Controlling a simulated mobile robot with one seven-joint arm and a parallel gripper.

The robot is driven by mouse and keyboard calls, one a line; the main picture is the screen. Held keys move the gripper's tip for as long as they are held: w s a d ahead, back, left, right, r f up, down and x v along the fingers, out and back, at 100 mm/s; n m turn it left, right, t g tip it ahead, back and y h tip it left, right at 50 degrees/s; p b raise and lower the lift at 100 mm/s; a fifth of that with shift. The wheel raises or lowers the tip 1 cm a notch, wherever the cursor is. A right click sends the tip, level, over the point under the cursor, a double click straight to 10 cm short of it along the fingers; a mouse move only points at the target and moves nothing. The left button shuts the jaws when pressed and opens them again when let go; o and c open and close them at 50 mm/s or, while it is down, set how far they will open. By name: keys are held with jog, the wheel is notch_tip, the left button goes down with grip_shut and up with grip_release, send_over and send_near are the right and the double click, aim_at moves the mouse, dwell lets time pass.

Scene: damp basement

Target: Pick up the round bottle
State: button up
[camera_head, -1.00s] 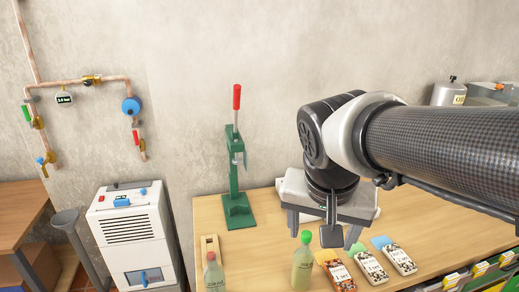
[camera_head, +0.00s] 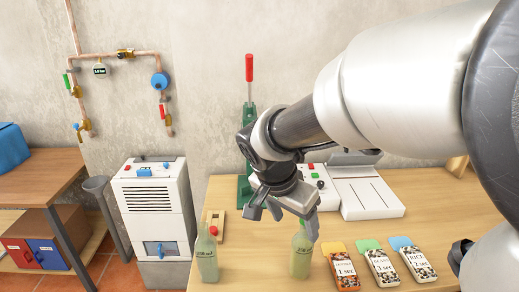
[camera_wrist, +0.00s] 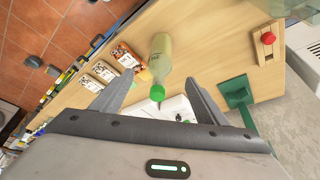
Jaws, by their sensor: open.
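Two pale green bottles stand upright on the wooden bench. The right bottle (camera_head: 301,256) is directly below my gripper (camera_head: 284,214), with its top hidden by a finger. The wrist view shows this bottle (camera_wrist: 161,52) with its green cap (camera_wrist: 157,92) between the spread fingers of my gripper (camera_wrist: 159,82); no grip on it shows. The left bottle (camera_head: 206,257) stands apart, near the bench's left edge. I cannot tell for sure which bottle is the round one. My gripper is open and empty.
Three labelled packets (camera_head: 381,267) with coloured tops lie right of the right bottle. A white device (camera_head: 366,196) and a green lever press (camera_head: 246,190) stand behind. A small wooden block with a red knob (camera_head: 217,222) is behind the left bottle.

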aim_at(302, 243)
jog(key=b+x, duration=0.1)
jog(key=x, duration=1.2)
jog(key=shift+w+d+r, duration=0.15)
jog(key=shift+w, duration=0.05)
jog(key=shift+r, duration=0.1)
jog(key=c, duration=1.6)
